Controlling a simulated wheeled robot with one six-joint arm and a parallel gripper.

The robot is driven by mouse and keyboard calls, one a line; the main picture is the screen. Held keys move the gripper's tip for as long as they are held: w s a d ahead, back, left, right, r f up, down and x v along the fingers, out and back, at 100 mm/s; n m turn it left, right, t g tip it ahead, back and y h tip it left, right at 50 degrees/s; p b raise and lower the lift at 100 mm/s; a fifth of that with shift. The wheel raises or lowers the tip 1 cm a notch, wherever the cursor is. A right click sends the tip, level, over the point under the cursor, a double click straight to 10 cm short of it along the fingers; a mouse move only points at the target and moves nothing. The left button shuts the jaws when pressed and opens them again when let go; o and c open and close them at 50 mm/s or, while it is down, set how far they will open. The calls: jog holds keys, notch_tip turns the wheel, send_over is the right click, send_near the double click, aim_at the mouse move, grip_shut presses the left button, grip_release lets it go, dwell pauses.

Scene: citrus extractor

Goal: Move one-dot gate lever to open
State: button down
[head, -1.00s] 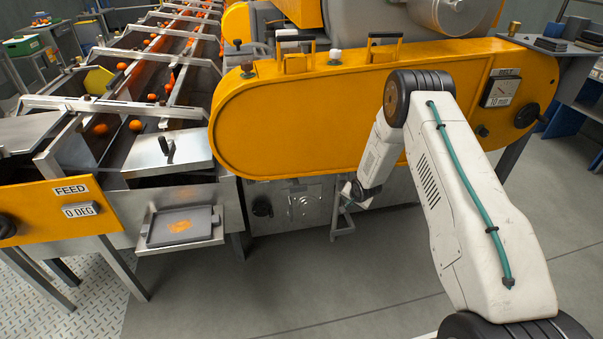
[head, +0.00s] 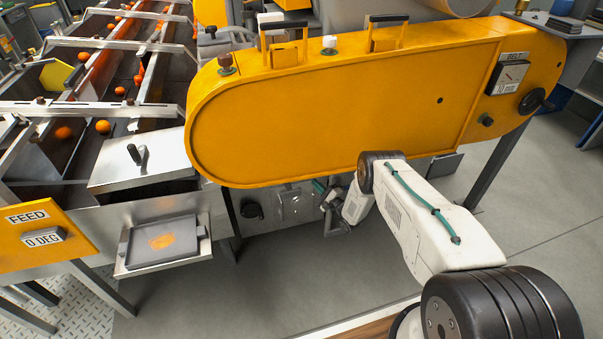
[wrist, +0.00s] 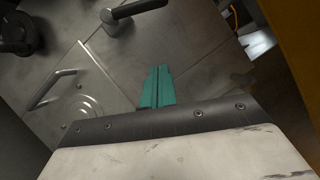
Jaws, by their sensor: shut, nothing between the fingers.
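No dot marking can be read on any lever in these views. In the wrist view, a grey metal lever (wrist: 118,20) stands out from a steel panel near the top; its pivot shows, and its tip runs up to the right. My gripper (wrist: 157,85), with teal fingers pressed together and nothing between them, is below and to the right of this lever, apart from it. In the head view, my gripper (head: 321,187) is low under the yellow belt guard (head: 330,110), near the steel front panel (head: 293,200). The lever cannot be made out clearly there.
A bent handle (wrist: 52,88) and a dark round knob (wrist: 18,32) are left on the panel in the wrist view. A drip tray (head: 160,240) juts out at left. The floor in front is open.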

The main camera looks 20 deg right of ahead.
jog(key=w+a+r, duration=0.3)
jog(key=w+a, duration=0.5)
jog(key=shift+r, duration=0.3)
dwell(0.3)
